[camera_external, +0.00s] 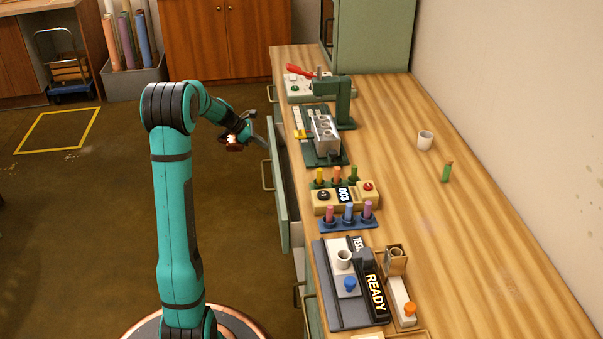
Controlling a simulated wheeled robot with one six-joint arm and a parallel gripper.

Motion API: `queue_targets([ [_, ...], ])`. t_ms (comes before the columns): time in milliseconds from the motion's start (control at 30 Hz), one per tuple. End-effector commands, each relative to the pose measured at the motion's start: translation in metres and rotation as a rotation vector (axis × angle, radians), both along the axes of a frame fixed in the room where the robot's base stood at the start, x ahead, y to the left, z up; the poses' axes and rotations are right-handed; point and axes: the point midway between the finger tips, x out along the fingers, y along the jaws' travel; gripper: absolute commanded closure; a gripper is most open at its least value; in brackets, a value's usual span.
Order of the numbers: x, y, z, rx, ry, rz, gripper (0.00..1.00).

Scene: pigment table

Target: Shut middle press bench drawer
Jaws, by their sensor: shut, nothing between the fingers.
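The press bench (470,220) runs along the right side with a wooden top. On its left face a green drawer front (279,190) with a brass handle (266,174) stands pulled out, with a gap between it and the bench body. My gripper (262,140) is left of the bench's far part, near the upper end of this drawer front. Its fingers look shut and empty. I cannot tell whether the fingertips touch the drawer. The drawer's inside is mostly hidden by its front.
A green press (343,100), a metal mould block (325,133), a counter box (345,196) and a READY station (350,285) stand on the bench. Floor left of the bench is clear.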

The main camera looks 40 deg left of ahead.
Motion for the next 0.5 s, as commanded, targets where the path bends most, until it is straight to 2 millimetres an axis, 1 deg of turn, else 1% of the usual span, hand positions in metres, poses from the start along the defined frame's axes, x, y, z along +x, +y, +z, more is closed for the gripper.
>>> queue_targets([
  [33,0.009,-0.009,0.000,0.001,-0.001,-0.004,1.00],
  [200,0.030,-0.030,-0.001,0.001,0.001,-0.003,1.00],
  [300,0.039,-0.039,0.000,0.001,0.000,-0.002,1.00],
  [500,0.048,-0.048,0.000,0.000,-0.001,-0.001,1.00],
])
